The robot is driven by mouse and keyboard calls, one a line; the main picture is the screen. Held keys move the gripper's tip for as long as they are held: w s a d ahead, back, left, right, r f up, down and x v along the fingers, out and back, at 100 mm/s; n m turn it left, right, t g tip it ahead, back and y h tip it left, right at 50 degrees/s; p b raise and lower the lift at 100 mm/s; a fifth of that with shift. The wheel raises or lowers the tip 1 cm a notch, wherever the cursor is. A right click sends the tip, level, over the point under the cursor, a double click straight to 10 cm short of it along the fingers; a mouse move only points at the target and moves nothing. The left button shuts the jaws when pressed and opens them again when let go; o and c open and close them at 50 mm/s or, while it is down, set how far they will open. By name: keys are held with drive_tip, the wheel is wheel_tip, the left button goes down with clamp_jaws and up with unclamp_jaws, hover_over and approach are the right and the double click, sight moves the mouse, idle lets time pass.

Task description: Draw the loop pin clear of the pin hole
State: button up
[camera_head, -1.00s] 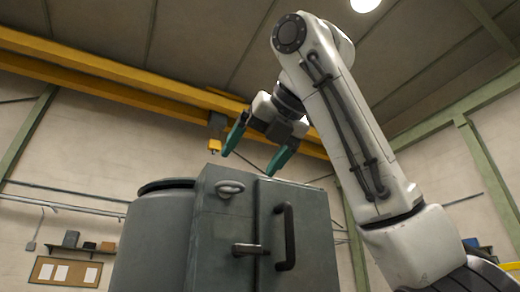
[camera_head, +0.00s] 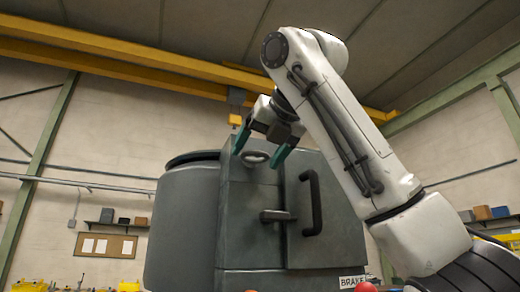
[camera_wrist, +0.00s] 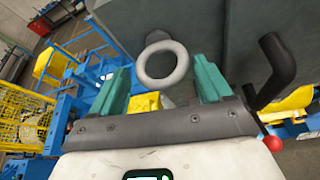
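The loop pin (camera_head: 255,162) is a pale grey ring on the upper front face of the dark grey housing (camera_head: 240,215). It shows up close in the wrist view (camera_wrist: 142,66), and the pin hole is hidden behind it. My gripper (camera_head: 256,158) is open, with teal fingers pointing at the housing. In the wrist view (camera_wrist: 161,78) the ring lies between the two fingers, with a gap on either side. No contact with the ring is visible.
A black bar handle (camera_head: 312,203) and a latch lever (camera_head: 276,216) stick out of the housing front, right of and below the ring. A "BRAKE" label (camera_head: 352,282) and a red knob (camera_head: 366,287) are lower right. A yellow beam (camera_head: 120,52) runs high behind.

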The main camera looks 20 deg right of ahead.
drive_tip(key=c, duration=1)
drive_tip(key=shift+o, duration=0.2)
drive_tip(key=s+b, duration=0.4)
drive_tip(key=s, duration=0.7)
idle(0.9)
